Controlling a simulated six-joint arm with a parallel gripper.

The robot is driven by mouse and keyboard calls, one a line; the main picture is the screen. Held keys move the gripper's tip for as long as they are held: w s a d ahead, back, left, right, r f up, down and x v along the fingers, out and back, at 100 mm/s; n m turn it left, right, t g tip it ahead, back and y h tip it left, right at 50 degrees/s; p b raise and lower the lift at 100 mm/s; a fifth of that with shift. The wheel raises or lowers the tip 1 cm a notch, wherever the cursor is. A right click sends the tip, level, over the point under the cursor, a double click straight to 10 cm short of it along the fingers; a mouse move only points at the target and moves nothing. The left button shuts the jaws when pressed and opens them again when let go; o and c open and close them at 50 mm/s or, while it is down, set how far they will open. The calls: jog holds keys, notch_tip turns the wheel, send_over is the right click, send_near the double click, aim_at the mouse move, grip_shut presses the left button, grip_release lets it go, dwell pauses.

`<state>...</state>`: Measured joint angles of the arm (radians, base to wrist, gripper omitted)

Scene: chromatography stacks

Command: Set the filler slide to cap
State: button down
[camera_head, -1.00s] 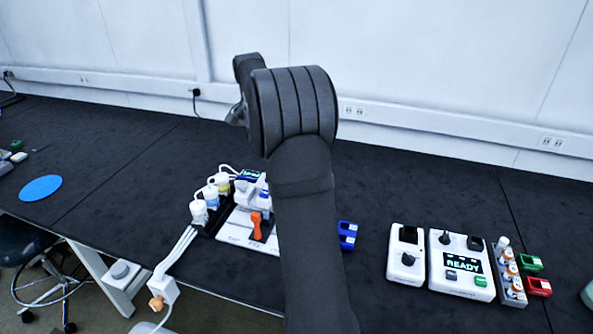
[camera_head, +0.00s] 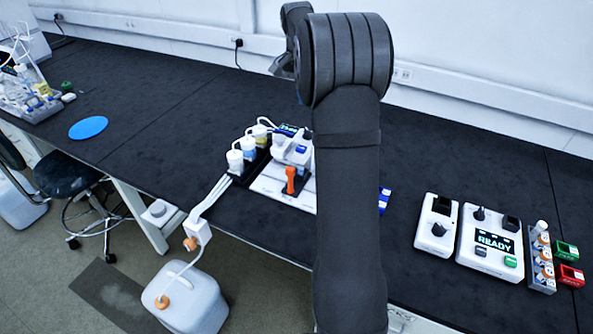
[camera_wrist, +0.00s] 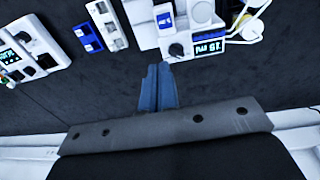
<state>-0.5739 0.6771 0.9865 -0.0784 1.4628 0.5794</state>
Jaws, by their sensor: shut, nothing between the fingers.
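A white bench device (camera_head: 292,150) stands mid-bench in the head view, with an orange lever (camera_head: 291,180) on its white base. In the wrist view this device (camera_wrist: 205,14) is at the top, with a small display, a dark knob and a blue-labelled part. I cannot tell which part is the filler slide or the cap; my arm hides some of the device in the head view. My gripper (camera_wrist: 158,70) is shut and empty in the wrist view, its blue-grey fingers apart from the device. In the head view its fingers are not clearly visible.
Several white-capped bottles (camera_head: 249,147) stand left of the device. A white box reading READY (camera_head: 490,240), a small knob box (camera_head: 436,224) and a vial rack (camera_head: 541,265) are at the right. A blue disc (camera_head: 88,128) lies on open black bench. A white jug (camera_head: 185,298) stands below the bench edge.

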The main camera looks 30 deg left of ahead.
jog(key=c, duration=2.2)
grip_release()
jog(key=c, duration=1.8)
grip_release()
jog(key=shift+s, duration=0.15)
jog(key=o, duration=0.7)
jog(key=shift+g+y, duration=0.3)
jog(key=shift+y, duration=0.1)
jog(key=s+f, duration=0.1)
jog(key=s, duration=0.1)
jog(key=s+f, duration=0.1)
jog(key=s, duration=0.2)
jog(key=s+f, duration=0.1)
jog(key=s, duration=0.1)
jog(key=shift+s+a+f, duration=0.1)
jog(key=shift+s+f, duration=0.2)
send_near(290, 168)
notch_tip(290, 168, down, 10)
jog(key=shift+r, duration=0.2)
